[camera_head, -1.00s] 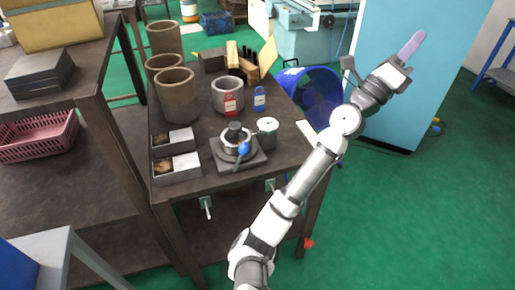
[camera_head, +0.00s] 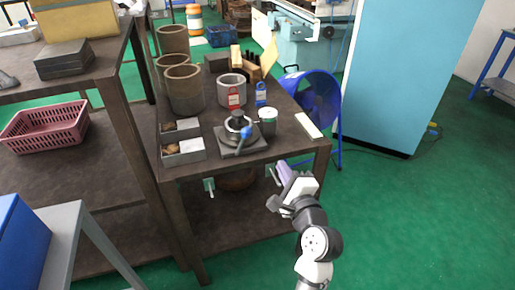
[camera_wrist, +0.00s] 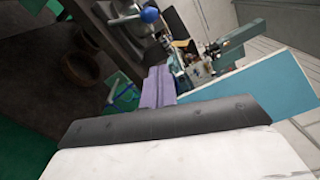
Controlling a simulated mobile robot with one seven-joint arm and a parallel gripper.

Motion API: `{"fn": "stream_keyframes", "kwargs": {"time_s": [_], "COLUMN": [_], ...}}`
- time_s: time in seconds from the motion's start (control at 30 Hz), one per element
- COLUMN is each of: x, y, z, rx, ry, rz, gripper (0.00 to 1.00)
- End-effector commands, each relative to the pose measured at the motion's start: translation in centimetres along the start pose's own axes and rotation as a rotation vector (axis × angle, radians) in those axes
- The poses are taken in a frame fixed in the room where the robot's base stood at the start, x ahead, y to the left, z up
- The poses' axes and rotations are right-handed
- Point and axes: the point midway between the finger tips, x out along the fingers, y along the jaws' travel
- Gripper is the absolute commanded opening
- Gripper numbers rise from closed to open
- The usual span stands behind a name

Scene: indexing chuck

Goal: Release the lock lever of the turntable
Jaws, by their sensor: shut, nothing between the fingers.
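The turntable (camera_head: 226,146) is a dark square base with a round metal chuck (camera_head: 238,124) on top, near the front edge of the workbench. Its lock lever (camera_head: 243,141) has a blue ball knob and points toward the front. The blue knob also shows at the top of the wrist view (camera_wrist: 150,14). My gripper (camera_head: 283,172) is in front of the bench's front right corner, lower right of the lever and apart from it. Its pale purple fingers (camera_wrist: 158,87) are together and empty.
A grey ring with a red tag (camera_head: 232,92) and brown cylinders (camera_head: 184,90) stand behind. A blue fan (camera_head: 318,97) stands beyond the right edge. Green floor at right is clear.

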Motion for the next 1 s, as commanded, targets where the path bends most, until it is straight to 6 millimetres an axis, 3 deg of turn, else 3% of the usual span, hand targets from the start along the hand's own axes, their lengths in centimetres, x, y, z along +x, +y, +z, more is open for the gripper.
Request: {"fn": "stream_keyframes", "kwargs": {"time_s": [0.37, 0.53, 0.67, 1.0], "x": [-0.2, 0.7, 2.7, 9.9], "y": [0.7, 0.6, 0.5, 0.6], "z": [0.3, 0.3, 0.5, 0.5], "rx": [0.012, 0.012, 0.012, 0.012], "ry": [-0.005, -0.007, -0.009, -0.007], "rz": [0.022, 0.021, 0.021, 0.02], "gripper": [0.0, 0.0, 0.0, 0.0]}}
